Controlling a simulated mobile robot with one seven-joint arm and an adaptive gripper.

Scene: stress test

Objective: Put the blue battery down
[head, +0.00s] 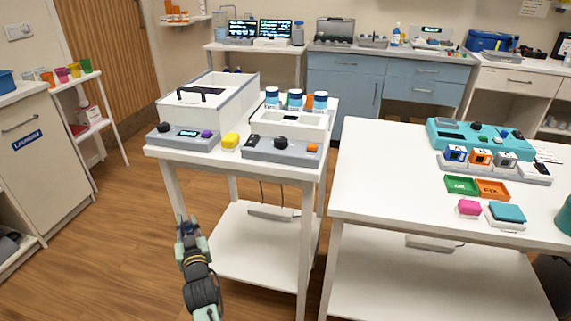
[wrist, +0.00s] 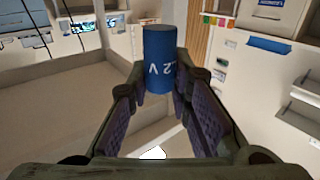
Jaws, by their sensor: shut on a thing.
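The blue battery (wrist: 159,50) is a blue cylinder with white lettering partly reading "2 V". In the wrist view it stands upright in the picture, between the fingertips of my gripper (wrist: 160,82), which is shut on it. In the head view my gripper (head: 186,228) is at the lower left, in front of the left white table (head: 165,154). The battery cannot be made out there. On the right white table (head: 375,185), a grey holder (head: 510,173) bears several small coloured blocks. A green "OK" tray (head: 461,185) and an orange "FIX" tray (head: 492,189) lie in front of it.
A teal device (head: 440,132), a pink block (head: 469,207) and a teal-topped box (head: 507,212) stand on the right table. Its left part is bare.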

